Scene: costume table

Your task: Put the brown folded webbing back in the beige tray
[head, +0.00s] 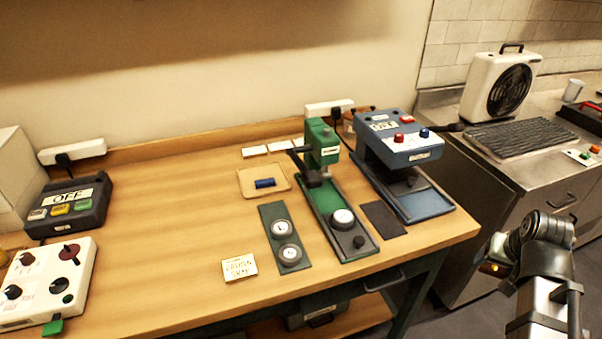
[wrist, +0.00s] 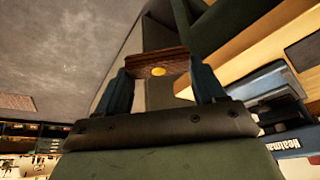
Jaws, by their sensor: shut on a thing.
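The brown folded webbing (wrist: 143,62) shows in the wrist view with a yellow round mark on it. My gripper (wrist: 164,76) is shut on it, with a dark blue finger at each side. In the head view my arm is at the lower right, off the table's right end; I cannot clearly make out the webbing there. The beige tray (head: 246,187) lies flat on the wooden table, left of the green press. A dark blue folded piece (head: 265,183) lies in it, with bare tray around it.
The green press (head: 323,145) and the blue press (head: 398,140) stand between my arm and the tray. A green plate with two round dies (head: 284,238) lies in front of the tray. White cards (head: 254,151) lie behind it.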

